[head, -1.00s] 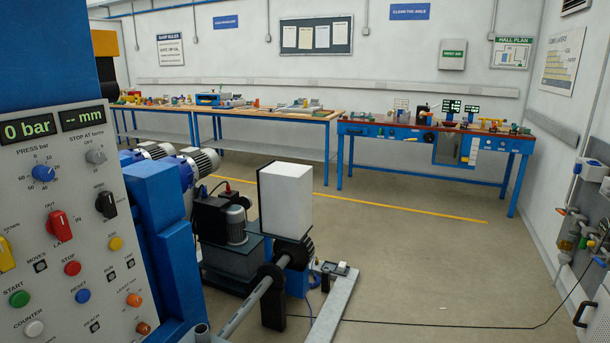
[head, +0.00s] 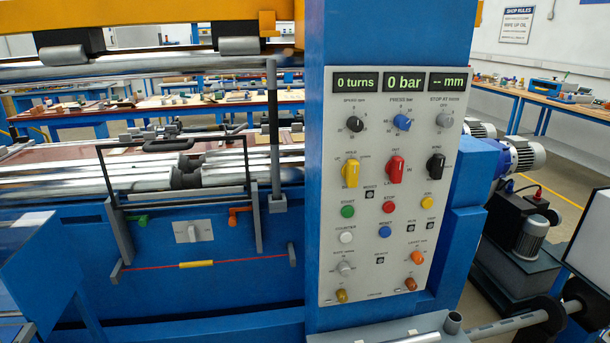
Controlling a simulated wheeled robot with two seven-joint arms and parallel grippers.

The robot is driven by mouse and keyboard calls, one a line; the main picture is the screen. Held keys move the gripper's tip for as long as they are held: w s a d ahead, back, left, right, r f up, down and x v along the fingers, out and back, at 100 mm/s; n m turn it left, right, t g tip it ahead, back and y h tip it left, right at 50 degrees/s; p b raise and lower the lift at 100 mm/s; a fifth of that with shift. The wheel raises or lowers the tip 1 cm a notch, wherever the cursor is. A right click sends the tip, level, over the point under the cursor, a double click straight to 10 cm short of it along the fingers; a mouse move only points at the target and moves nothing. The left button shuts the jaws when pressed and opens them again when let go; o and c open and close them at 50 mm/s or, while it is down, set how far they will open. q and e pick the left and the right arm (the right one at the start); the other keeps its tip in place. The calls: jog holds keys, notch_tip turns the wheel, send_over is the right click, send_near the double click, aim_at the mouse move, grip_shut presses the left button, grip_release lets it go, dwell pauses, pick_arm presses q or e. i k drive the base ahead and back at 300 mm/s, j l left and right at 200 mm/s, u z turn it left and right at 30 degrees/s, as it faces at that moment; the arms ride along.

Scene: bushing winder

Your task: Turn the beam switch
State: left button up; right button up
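The grey control panel (head: 376,285) faces me on a blue machine column. Three larger switches sit in a row on it: a yellow one (head: 350,172) at left, a red one (head: 396,169) in the middle and a black one (head: 436,166) at right. The yellow and red handles stand near upright; the black one tilts slightly. The word beam is not readable at any of them, so I cannot tell which is the beam switch. Neither of my grippers is in view.
Displays (head: 403,82) above read 0 turns, 0 bar and -- mm. Smaller knobs and a green button (head: 348,211) surround the switches. Rollers (head: 130,185) and a red cord (head: 150,266) lie left of the panel. Motors (head: 520,157) stand at right.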

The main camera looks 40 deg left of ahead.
aim_at(351, 170)
jog(key=u, duration=1)
